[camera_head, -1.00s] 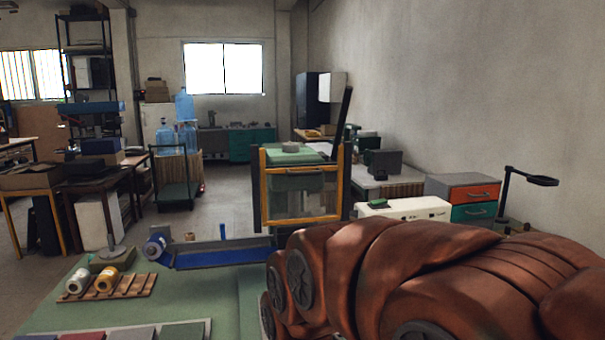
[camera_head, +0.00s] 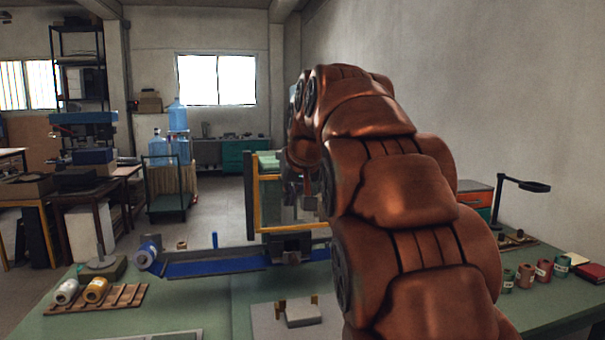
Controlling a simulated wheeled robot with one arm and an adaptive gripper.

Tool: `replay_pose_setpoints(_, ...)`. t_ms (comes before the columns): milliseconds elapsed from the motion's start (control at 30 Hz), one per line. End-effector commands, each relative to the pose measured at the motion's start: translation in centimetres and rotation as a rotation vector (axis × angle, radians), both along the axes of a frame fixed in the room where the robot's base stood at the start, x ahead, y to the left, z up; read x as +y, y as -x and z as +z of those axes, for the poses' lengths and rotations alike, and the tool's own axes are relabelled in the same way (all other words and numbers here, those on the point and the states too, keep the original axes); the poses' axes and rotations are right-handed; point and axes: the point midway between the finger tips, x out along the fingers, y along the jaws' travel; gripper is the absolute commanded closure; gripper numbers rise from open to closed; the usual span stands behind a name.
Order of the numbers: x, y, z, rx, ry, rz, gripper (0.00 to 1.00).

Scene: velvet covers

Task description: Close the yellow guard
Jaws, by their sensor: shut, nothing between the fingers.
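A dark grey machine part (camera_head: 290,245) shows just under the bottom bar. My gripper (camera_head: 308,203) is small and partly hidden at the end of the arm. It hangs in front of the guard's panel in the picture and looks shut and empty. I cannot tell whether it touches the guard.
A blue tray (camera_head: 205,265) runs left of the machine on the green table (camera_head: 225,310). Spools on a wooden rack (camera_head: 105,297) stand at left. A light plate with a grey block (camera_head: 303,314) lies in front. Small pots (camera_head: 525,276) stand at right.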

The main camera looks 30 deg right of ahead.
Motion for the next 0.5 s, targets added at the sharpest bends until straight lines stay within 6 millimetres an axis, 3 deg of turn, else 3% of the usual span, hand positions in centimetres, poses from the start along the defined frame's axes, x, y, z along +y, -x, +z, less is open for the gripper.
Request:
replay_pose_setpoints(200,-4.4,-2.6,5.6,-0.136,0.07,-0.03,1.0)
replay_pose_setpoints(500,-7.8,-3.9,10.7,-0.255,0.146,-0.044,1.0)
